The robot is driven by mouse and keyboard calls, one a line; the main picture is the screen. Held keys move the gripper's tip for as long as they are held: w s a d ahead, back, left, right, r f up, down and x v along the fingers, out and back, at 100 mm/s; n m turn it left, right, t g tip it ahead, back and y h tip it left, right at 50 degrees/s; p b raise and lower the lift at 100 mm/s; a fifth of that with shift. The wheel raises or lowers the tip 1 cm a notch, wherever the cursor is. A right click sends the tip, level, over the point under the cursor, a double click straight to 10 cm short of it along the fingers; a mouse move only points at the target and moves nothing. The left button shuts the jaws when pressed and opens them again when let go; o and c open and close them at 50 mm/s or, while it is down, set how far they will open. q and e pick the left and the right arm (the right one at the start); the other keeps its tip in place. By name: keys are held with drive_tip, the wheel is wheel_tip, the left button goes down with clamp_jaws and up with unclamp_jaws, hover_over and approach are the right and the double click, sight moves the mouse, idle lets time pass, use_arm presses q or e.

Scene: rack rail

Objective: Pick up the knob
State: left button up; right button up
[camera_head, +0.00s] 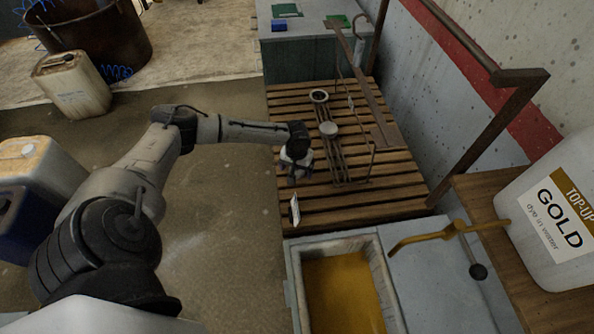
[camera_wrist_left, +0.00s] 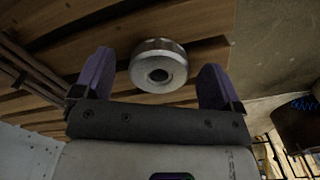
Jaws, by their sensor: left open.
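The knob (camera_wrist_left: 158,65) is a round grey metal piece with a dark hole in its face. In the left wrist view it sits over the wooden slats, between and beyond the two purple fingertips of my left gripper (camera_wrist_left: 157,75). The fingers are apart, with a visible gap on each side of the knob. In the head view my left gripper (camera_head: 296,166) hangs over the left part of the slatted deck (camera_head: 385,210); I cannot tell the knob apart from the gripper there. My right gripper is not in view.
A metal rail frame (camera_head: 340,160) with round grey caps lies right of my gripper. A trough of golden liquid (camera_head: 345,290) stands in front, with a brass-coloured lever (camera_head: 440,236) beside it. A white GOLD container (camera_head: 550,225) stands at right. Open floor lies left of the deck.

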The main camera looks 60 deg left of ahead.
use_arm(q)
drive_tip(key=shift+c, duration=0.5)
drive_tip(key=c, duration=1)
drive_tip(key=shift+r, duration=0.1)
